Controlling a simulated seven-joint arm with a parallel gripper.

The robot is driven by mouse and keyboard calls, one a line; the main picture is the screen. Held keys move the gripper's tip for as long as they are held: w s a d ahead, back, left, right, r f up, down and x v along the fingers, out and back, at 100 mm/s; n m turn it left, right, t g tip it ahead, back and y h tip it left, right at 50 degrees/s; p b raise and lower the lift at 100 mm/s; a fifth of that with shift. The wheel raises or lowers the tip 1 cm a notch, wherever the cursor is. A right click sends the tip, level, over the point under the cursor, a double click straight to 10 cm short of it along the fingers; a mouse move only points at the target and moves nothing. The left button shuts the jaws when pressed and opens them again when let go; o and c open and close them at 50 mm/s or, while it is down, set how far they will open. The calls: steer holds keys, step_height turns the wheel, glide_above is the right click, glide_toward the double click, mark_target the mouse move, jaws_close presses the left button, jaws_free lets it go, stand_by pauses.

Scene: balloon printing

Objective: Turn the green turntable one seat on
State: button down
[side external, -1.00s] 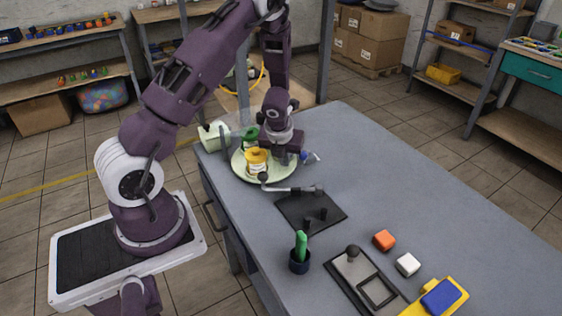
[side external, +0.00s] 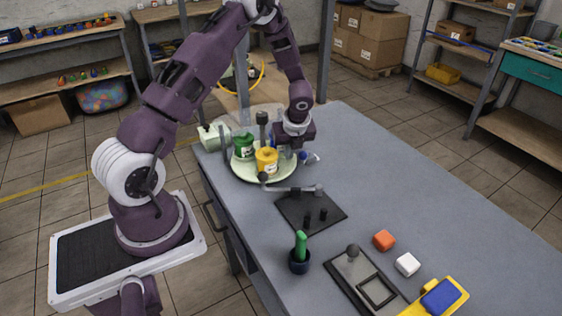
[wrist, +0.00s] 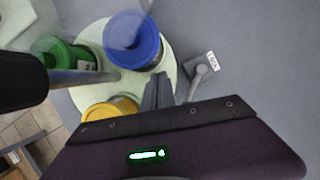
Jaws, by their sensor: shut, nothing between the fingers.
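The pale green turntable (side external: 243,171) sits at the far left end of the bench and also shows in the wrist view (wrist: 88,97). It carries a green pot (side external: 243,147), a yellow pot (side external: 266,161) and a blue pot (wrist: 133,40), which is mostly hidden in the side view. A dark-topped post (side external: 262,118) rises from its middle. My gripper (wrist: 158,90) is shut and empty, low at the turntable's right side in the side view. In the wrist view its fingers are beside the blue pot; I cannot tell whether they touch it.
A black plate with a lever (side external: 310,212) lies close in front of the turntable. A cup with a green object (side external: 299,262), an orange block (side external: 384,240) and a white block (side external: 408,264) stand nearer. The bench's right side is clear.

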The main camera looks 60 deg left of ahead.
steer(key=shift+w+a+n+g, duration=0.25)
steer(key=shift+a+n, duration=0.15)
steer(key=shift+n, duration=0.3)
steer(key=shift+w+a+n+g, duration=0.25)
steer(key=shift+a+n, duration=0.15)
steer(key=shift+n, duration=0.3)
steer(key=shift+a, duration=0.15)
steer(key=s+d+r+n+t, duration=0.1)
steer(key=s+d+r+n, duration=0.2)
steer(key=r, duration=0.5)
steer(key=s+d+r+n, duration=0.2)
steer(key=d+r, duration=0.4)
steer(key=r, duration=0.1)
steer(key=s+d+r+n+t, duration=0.1)
steer(key=s+d+r+n, duration=0.2)
steer(key=r, duration=0.5)
steer(key=s+d+r+n+t+h, duration=0.3)
steer(key=s+d+n, duration=0.7)
steer(key=s, duration=0.8)
steer(key=d+r+h, duration=0.1)
steer(key=d+r, duration=0.1)
steer(key=d, duration=0.1)
steer(key=shift+s+d+r, duration=0.15)
steer(key=shift+s+d, duration=0.05)
steer(key=shift+s, duration=0.05)
